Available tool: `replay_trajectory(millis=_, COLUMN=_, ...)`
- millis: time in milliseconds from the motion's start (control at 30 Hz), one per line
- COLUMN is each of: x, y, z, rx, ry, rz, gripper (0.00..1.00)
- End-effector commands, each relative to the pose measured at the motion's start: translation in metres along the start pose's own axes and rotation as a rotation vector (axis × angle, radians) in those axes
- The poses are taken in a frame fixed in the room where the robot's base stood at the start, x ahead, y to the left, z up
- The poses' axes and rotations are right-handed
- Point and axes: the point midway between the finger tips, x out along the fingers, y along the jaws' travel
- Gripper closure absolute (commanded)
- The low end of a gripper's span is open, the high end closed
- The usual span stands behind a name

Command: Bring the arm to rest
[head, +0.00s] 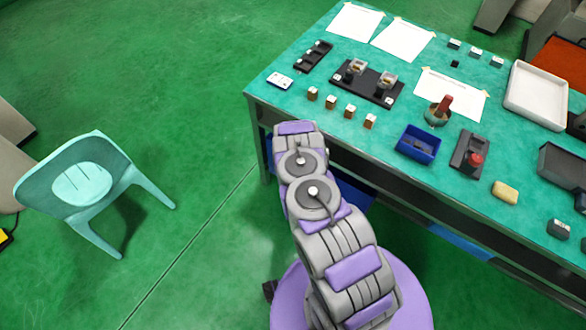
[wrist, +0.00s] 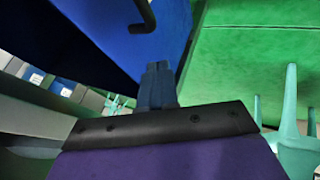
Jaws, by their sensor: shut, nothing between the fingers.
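My arm shows in the head view, grey and purple, reaching up from the bottom to the near left corner of the table (head: 262,84). Its far end is at the table's edge, and the gripper itself is hidden in that view. In the wrist view my gripper (wrist: 158,84) shows as two dark fingers pressed together, shut and empty. A blue surface (wrist: 130,40) with a dark hook-like handle stands close beyond the fingers in the wrist view. I cannot tell if they touch it.
On the table are small copper-coloured blocks (head: 331,102), a black fixture (head: 368,82), a blue bin (head: 418,144), a white tray (head: 536,96) and papers. A pale green chair (head: 85,180) stands left. Green floor between chair and table is clear.

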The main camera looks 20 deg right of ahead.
Motion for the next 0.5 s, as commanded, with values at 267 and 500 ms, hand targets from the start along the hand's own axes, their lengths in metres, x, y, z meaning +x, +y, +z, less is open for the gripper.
replay_trajectory(millis=267, x=-0.043, y=0.000, z=-0.001, rx=0.001, ry=-0.003, rz=0.002, gripper=1.00)
replay_trajectory(millis=500, x=-0.058, y=-0.006, z=-0.002, rx=-0.007, ry=-0.009, rz=0.004, gripper=1.00)
